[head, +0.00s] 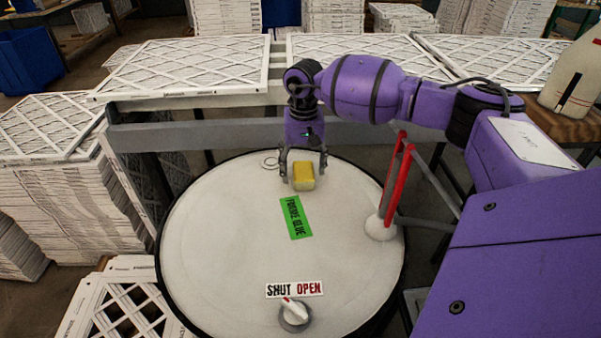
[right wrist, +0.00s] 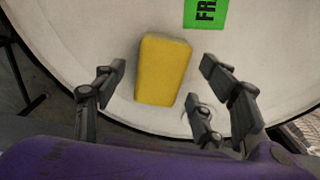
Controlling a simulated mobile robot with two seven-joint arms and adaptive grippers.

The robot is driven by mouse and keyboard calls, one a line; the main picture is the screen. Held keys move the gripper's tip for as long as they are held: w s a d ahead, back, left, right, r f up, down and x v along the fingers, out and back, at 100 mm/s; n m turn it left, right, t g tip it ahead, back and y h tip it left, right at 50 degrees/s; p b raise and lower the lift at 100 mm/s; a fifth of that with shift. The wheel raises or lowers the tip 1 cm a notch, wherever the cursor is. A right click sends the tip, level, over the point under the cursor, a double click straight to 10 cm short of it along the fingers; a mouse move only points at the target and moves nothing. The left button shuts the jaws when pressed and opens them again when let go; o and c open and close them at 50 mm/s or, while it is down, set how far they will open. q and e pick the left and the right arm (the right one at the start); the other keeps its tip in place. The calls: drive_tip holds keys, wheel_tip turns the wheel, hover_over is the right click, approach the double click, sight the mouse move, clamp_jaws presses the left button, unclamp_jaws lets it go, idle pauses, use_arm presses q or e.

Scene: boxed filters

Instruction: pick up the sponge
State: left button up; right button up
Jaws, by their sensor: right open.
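A yellow sponge (head: 303,174) sits on the white round drum top (head: 220,250), near its far edge. In the right wrist view the sponge (right wrist: 163,69) lies between and just ahead of the spread fingers, with white surface showing on both sides of it. My right gripper (head: 304,168) points down at the sponge from the far side. It is open and empty, and its fingers (right wrist: 160,85) look apart from the sponge. How high the fingertips are above the drum top I cannot tell. My left gripper is in neither view.
A green label (head: 295,217) lies on the drum top near the sponge. A red upright handle (head: 395,180) stands at the right rim. A shut/open knob (head: 294,312) is at the near edge. A grey rail (head: 180,135) and stacked filters (head: 60,205) surround the drum.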

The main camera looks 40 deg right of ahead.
drive_tip(key=shift+r, duration=0.15)
drive_tip(key=c, duration=1.1)
